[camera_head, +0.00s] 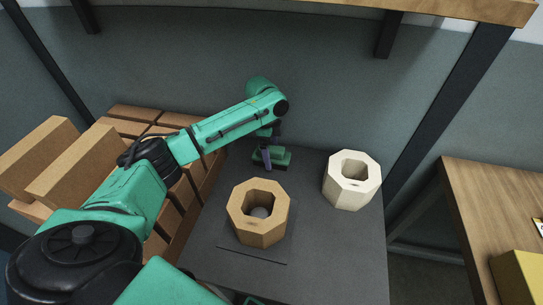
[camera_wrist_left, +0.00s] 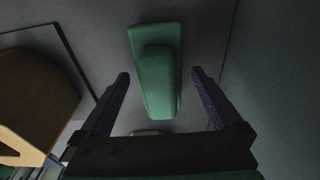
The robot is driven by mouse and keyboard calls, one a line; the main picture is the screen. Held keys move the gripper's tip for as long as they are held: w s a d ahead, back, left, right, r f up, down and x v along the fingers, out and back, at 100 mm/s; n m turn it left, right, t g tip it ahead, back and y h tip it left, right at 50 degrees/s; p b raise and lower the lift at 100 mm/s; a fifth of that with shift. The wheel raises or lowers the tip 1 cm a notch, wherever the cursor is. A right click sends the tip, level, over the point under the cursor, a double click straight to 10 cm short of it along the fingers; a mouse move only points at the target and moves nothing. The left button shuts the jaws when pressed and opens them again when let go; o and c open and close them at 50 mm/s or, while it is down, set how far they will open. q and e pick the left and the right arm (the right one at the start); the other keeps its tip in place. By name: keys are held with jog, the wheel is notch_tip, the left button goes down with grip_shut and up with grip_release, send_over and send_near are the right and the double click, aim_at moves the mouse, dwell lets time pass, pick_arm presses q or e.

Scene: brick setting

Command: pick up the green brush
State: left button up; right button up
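The green brush (camera_head: 283,158) lies on the dark tabletop near the back wall, partly hidden by my left gripper in the head view. My left gripper (camera_head: 267,160) points down right at it. In the left wrist view the brush (camera_wrist_left: 158,85) shows as a green block with a raised narrower part. It appears between the two spread fingers of the gripper (camera_wrist_left: 160,71), with a gap on each side. The fingers are open and hold nothing; their exact height over the brush cannot be told. My right gripper is not in view.
A brown octagonal hollow block (camera_head: 258,232) stands on the dark table (camera_head: 335,255), in front of the brush. A cream one (camera_head: 351,195) stands to the right. Stacked bricks (camera_head: 195,205) line the left side. A wooden table (camera_head: 495,205) is at far right.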

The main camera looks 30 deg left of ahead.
aim_at(271, 147)
pick_arm(q)
jog(key=c, duration=1.5)
notch_tip(271, 147, up, 10)
jog(key=shift+r, duration=0.1)
